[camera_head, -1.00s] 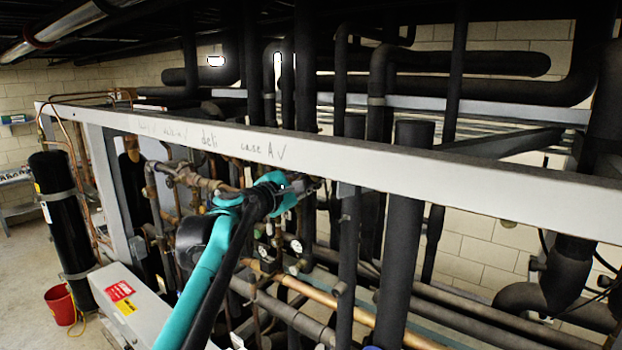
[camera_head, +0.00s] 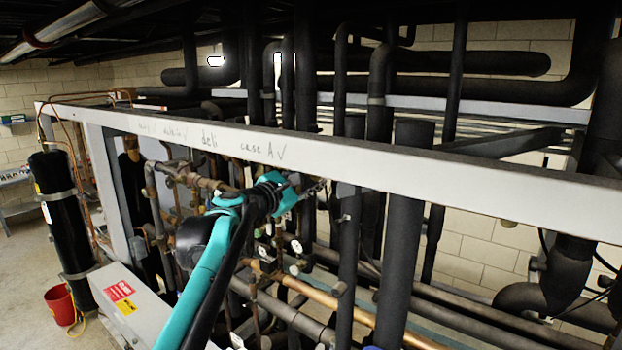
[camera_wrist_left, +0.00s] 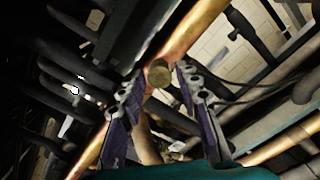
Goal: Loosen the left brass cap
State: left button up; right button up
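A round brass cap (camera_wrist_left: 159,73) shows in the left wrist view, on a copper pipe (camera_wrist_left: 196,28). My left gripper (camera_wrist_left: 160,80) has its two purple-and-grey fingers spread, one on each side of the cap, with a small gap visible on both sides. In the head view my left gripper (camera_head: 314,188) is just below the white beam, among the pipes. The cap cannot be made out there. Whether this is the left one of several caps cannot be told. My right gripper is in neither view.
A white beam (camera_head: 400,165) with handwriting crosses in front of the rack, close above my left gripper. Dark vertical pipes (camera_head: 405,230) stand to its right. A copper pipe (camera_head: 320,297) runs below. A red bucket (camera_head: 60,304) stands on the floor at left.

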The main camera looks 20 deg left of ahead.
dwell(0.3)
pick_arm(q)
jog(key=v, duration=1.2)
